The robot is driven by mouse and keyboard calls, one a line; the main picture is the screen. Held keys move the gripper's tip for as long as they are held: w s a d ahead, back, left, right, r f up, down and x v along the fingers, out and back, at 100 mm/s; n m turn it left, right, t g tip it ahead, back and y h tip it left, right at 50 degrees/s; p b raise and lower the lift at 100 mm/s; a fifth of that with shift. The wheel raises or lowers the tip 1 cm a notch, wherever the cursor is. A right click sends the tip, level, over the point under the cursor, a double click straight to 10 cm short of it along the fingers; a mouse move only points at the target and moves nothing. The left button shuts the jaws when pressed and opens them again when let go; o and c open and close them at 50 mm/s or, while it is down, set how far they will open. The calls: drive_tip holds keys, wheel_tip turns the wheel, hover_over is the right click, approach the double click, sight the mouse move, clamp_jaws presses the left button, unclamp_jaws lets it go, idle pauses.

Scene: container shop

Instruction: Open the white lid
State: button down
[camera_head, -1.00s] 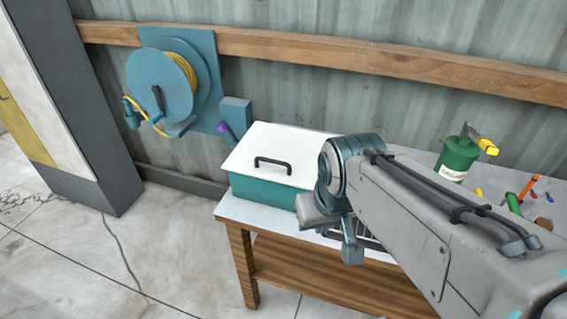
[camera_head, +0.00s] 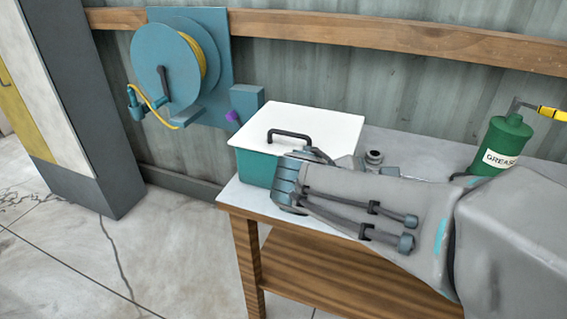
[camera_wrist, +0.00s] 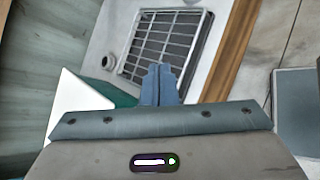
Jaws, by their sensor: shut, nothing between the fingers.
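The white lid (camera_head: 318,130) lies flat on a teal box (camera_head: 257,168) at the left end of the workbench. A dark bar handle (camera_head: 288,134) stands on the lid's near side. In the head view my arm's end covers the front right of the box, and the fingertips are hidden behind it. In the wrist view my gripper (camera_wrist: 160,70) has its two blue fingers together with nothing between them. The white lid (camera_wrist: 80,105) and a strip of the teal box (camera_wrist: 115,94) show left of the fingers there.
A metal grille (camera_wrist: 170,45) lies on the bench beyond the fingers, beside a small round fitting (camera_wrist: 107,62). A green grease can (camera_head: 502,145) stands at the bench's right. A hose reel (camera_head: 178,68) hangs on the wall behind, left of the box. Open floor lies left of the bench.

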drive_tip(key=w+a+f+n+t+h+b, duration=0.1)
drive_tip(key=w+a+f+n+t+b, duration=0.2)
drive_tip(key=w+a+n+t+b, duration=0.4)
drive_tip(key=n+t+y+b, duration=0.3)
drive_tip(key=n+t+b, duration=0.3)
drive_tip(key=n, duration=0.2)
approach(287, 135)
drive_tip(key=x, duration=0.3)
drive_tip(key=f+b+x, duration=0.1)
drive_tip(key=x, duration=0.2)
drive_tip(key=shift+w+d+f, duration=0.1)
drive_tip(key=shift+w+d, duration=0.05)
drive_tip(key=shift+w, duration=0.3)
drive_tip(key=shift+r+g+p, duration=0.4)
drive_tip(key=shift+r+p, duration=0.4)
drive_tip(key=shift+p, duration=0.25)
drive_tip(key=shift+w+r, duration=0.1)
